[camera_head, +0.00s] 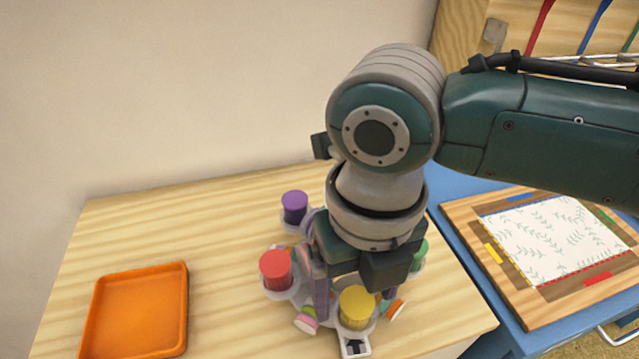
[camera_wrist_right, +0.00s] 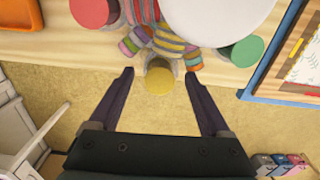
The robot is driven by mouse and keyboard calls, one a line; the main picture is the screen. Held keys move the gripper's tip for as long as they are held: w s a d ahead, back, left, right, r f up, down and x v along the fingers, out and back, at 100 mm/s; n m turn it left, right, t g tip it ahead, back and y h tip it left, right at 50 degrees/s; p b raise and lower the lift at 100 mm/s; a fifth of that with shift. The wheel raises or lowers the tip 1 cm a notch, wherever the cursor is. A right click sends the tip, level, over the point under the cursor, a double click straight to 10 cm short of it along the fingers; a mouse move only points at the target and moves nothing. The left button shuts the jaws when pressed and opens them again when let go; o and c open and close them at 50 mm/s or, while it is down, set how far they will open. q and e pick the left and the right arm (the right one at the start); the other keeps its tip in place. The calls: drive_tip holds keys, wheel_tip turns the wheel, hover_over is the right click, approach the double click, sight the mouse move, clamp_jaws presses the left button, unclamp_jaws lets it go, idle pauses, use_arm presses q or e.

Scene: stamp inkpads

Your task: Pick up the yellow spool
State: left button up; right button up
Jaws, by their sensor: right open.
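The yellow spool (camera_head: 357,305) stands upright in a round holder at the front of a carousel on the wooden table. It also shows in the right wrist view (camera_wrist_right: 159,80). My right gripper (camera_wrist_right: 160,72) is open, with one fingertip on each side of the yellow spool in that view and gaps between. In the head view my right gripper (camera_head: 335,290) points down over the carousel, and its fingers are partly hidden. I cannot tell whether the fingertips are level with the spool. My left gripper is out of view.
Red (camera_head: 277,270), purple (camera_head: 295,207) and green (camera_head: 421,252) spools stand around the carousel, with small striped stamps between. An orange tray (camera_head: 140,312) lies at the left. A wooden board with patterned paper (camera_head: 548,240) lies on a blue table at the right.

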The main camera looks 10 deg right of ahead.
clamp_jaws()
idle(0.5)
drive_tip(key=shift+r, duration=0.15)
